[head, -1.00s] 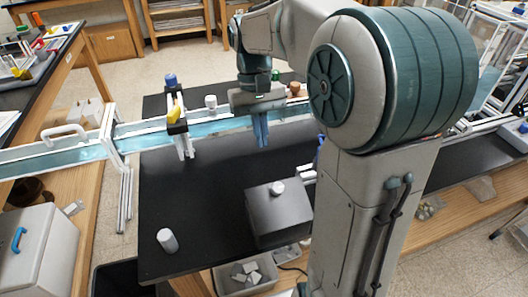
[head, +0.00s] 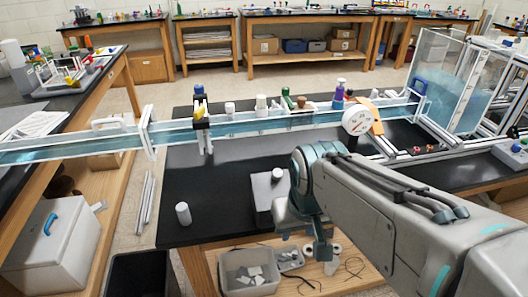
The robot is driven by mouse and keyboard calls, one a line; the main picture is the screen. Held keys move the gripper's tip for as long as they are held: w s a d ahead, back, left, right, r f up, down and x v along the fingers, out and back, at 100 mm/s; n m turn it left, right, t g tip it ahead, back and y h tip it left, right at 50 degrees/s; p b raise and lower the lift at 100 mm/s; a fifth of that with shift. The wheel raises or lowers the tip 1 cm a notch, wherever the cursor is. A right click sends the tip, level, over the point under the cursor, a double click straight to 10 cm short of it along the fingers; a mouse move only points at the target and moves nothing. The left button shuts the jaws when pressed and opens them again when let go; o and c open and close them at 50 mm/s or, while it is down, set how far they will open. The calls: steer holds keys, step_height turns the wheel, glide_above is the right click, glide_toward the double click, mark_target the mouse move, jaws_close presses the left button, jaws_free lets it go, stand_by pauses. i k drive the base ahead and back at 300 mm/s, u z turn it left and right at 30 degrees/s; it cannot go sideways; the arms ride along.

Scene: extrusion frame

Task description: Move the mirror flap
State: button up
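I cannot pick out a mirror flap with certainty. A long, blue-tinted clear channel (head: 270,123) in a white frame crosses above the black bench. A yellow piece in a black clamp (head: 201,122) stands on it at the left. An orange strip (head: 374,117) slants beside a round white dial (head: 357,121) at the right. My gripper (head: 322,252) hangs low at the front edge of the bench, pointing down, apart from the channel. Its fingers are small and seen edge-on, so their opening does not show. I see nothing held in it.
A white cylinder (head: 183,213) stands at the bench's left. A clear tank (head: 448,80) is at the right. The black bench top (head: 215,180) between is clear.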

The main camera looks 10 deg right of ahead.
mark_target(266, 186)
steer(key=k, duration=0.45)
steer(key=u, duration=1.1)
steer(key=i, duration=0.8)
steer(key=z, duration=1.7)
